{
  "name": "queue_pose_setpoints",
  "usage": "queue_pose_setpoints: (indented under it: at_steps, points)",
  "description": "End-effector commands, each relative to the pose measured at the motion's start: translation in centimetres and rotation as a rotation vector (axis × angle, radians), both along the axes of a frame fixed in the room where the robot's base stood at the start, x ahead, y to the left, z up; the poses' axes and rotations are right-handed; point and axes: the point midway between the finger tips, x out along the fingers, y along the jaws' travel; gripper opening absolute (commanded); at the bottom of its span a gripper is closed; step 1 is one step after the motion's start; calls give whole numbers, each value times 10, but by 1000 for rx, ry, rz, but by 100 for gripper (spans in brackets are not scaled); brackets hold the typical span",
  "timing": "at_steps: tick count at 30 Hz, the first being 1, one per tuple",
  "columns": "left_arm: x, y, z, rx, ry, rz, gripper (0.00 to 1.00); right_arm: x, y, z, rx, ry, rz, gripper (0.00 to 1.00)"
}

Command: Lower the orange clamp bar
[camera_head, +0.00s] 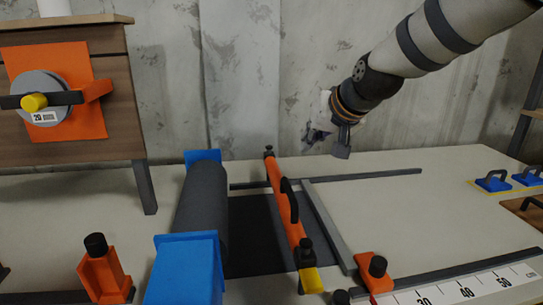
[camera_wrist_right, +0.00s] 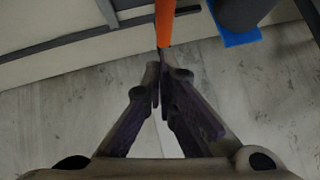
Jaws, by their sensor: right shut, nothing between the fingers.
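The orange clamp bar (camera_head: 280,198) runs from the far side of the table toward me, over a dark sheet (camera_head: 256,235). It has a black handle (camera_head: 290,201) midway, a black knob and a yellow near tip (camera_head: 310,281). I cannot tell how high it stands above the sheet. My right gripper (camera_head: 328,142) is above the table's far edge, to the right of the bar's far end, apart from it. In the right wrist view its fingers (camera_wrist_right: 161,80) are shut and empty, with the orange bar end (camera_wrist_right: 165,22) just above them in the picture. My left gripper is not in view.
A dark roller (camera_head: 202,205) in blue supports (camera_head: 182,268) lies left of the bar. An orange block with a black knob (camera_head: 103,270) stands at the front left. A grey rail (camera_head: 328,228) and a numbered ruler (camera_head: 465,290) lie right.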

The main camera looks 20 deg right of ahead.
Motion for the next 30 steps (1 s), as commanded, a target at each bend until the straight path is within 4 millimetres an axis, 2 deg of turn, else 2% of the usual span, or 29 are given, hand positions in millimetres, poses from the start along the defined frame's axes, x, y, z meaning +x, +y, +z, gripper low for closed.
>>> queue_pose_setpoints:
  at_steps: [14, 17, 27, 30]
  points:
    - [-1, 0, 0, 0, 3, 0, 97, 3, 0, -3, 0, 1, 1, 0]
    - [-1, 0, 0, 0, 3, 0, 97, 12, 0, -13, 0, 4, 1, 0]
    - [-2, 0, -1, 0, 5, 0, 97, 66, 0, -65, -1, 2, 1, 0]
    - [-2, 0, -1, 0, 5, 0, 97, 73, 3, -81, -1, 4, 2, 0]
